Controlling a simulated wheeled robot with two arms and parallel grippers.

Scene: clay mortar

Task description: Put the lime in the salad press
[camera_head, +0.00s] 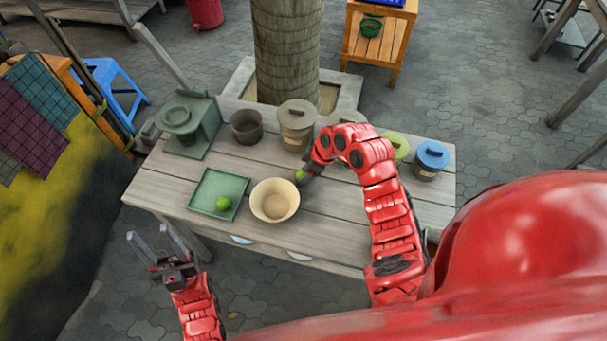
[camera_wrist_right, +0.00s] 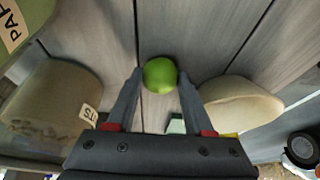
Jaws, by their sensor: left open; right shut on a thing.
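My right gripper (camera_head: 301,174) is shut on a green lime (camera_wrist_right: 160,74), holding it between its fingertips. In the head view this lime (camera_head: 299,174) is just right of the upper rim of a wide cream bowl (camera_head: 275,201). A second lime (camera_head: 223,203) lies on a green square tray (camera_head: 207,183) left of the bowl. My left gripper (camera_head: 155,238) is open and empty in front of the table's left part.
On the grey plank table (camera_head: 330,235), a green stand with a round top (camera_head: 190,120), a dark pot (camera_head: 246,127) and a lidded jar (camera_head: 296,125) stand at the back. Green-lidded and blue-lidded (camera_head: 432,158) jars stand at the right. The front right is partly clear.

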